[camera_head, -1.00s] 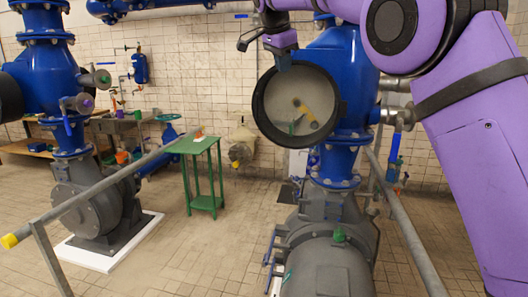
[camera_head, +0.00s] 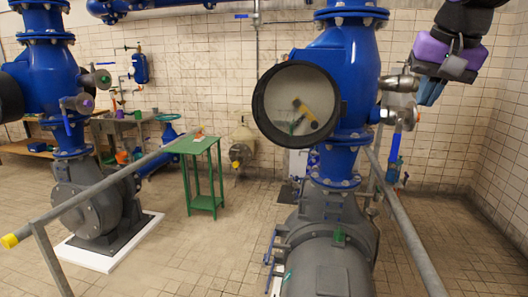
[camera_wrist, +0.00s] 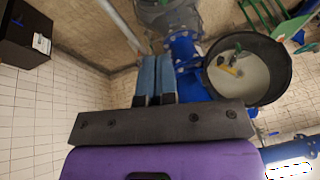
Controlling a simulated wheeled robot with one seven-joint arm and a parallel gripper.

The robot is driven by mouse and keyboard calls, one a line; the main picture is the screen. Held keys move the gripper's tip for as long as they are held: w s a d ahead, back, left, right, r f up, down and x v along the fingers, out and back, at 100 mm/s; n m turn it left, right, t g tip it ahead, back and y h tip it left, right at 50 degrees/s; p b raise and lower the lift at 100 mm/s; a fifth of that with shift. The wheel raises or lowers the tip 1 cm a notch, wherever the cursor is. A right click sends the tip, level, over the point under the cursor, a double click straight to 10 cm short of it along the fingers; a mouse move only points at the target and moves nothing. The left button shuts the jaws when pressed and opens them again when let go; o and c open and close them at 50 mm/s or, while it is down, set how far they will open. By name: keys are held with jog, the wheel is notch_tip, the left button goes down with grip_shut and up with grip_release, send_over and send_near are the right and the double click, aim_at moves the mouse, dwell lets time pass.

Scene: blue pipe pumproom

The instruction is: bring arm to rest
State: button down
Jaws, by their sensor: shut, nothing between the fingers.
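My gripper (camera_head: 430,92) is at the upper right of the head view, partly hidden by my own purple and black wrist. In the wrist view my gripper (camera_wrist: 155,82) shows two blue-grey fingers side by side, shut with nothing between them. It hangs in the air to the right of the blue pipe (camera_head: 352,75), apart from it.
A blue pipe with a round black-rimmed opening (camera_head: 259,118) stands at centre right; a yellow-ended item and a green item lie inside. A grey handrail (camera_head: 405,225) runs along the right. A green table (camera_head: 196,145) stands left of centre. The right floor is clear.

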jog(key=s+d+f+n, duration=0.2)
jog(key=s+f+n, duration=0.2)
jog(key=s+f, duration=0.9)
jog(key=s, duration=0.3)
jog(key=shift+s+t, duration=0.3)
jog(key=shift+s, duration=0.1)
